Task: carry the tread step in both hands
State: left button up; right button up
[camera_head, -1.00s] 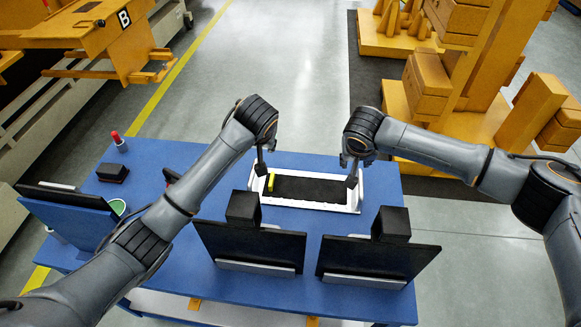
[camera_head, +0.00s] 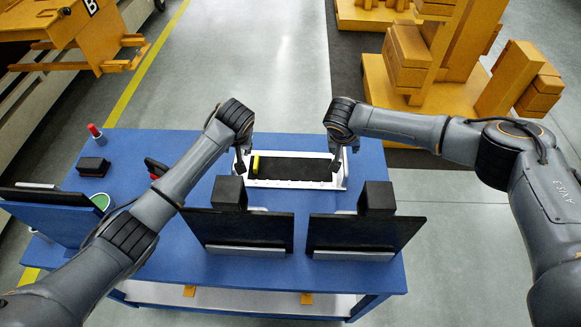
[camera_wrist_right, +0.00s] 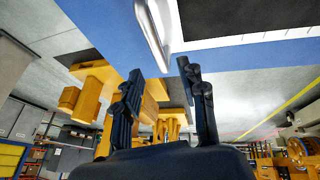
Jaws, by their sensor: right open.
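The tread step (camera_head: 294,184) is a white-framed piece with a black top and a small yellow block at its left end. It lies on the blue table (camera_head: 290,264). My left gripper (camera_head: 240,168) is over its left end; its jaw opening is too small to make out. My right gripper (camera_head: 336,163) is at its right end. In the right wrist view the right gripper (camera_wrist_right: 157,78) has its fingers apart and empty. A white handle-like bar (camera_wrist_right: 153,32) on the step's end shows just beyond the fingertips.
Two dark monitors (camera_head: 240,232) (camera_head: 365,233) stand on the near side of the table, with another screen (camera_head: 50,215) at left. A red-topped bottle (camera_head: 95,131) and a black block (camera_head: 93,166) sit at the far left. Yellow equipment (camera_head: 440,75) stands behind at right.

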aim_at(345, 152)
pick_arm(q)
jog(key=x, duration=0.6)
jog(key=shift+w+f, duration=0.2)
jog(key=shift+f, duration=0.2)
pick_arm(e)
jog(key=x, duration=0.6)
jog(key=shift+w+f, duration=0.2)
jog(key=shift+f, duration=0.15)
pick_arm(q)
grip_shut()
pick_arm(e)
grip_shut()
pick_arm(q)
jog(key=shift+w+r, duration=0.1)
jog(key=shift+r, duration=0.1)
pick_arm(e)
jog(key=shift+w+r, duration=0.15)
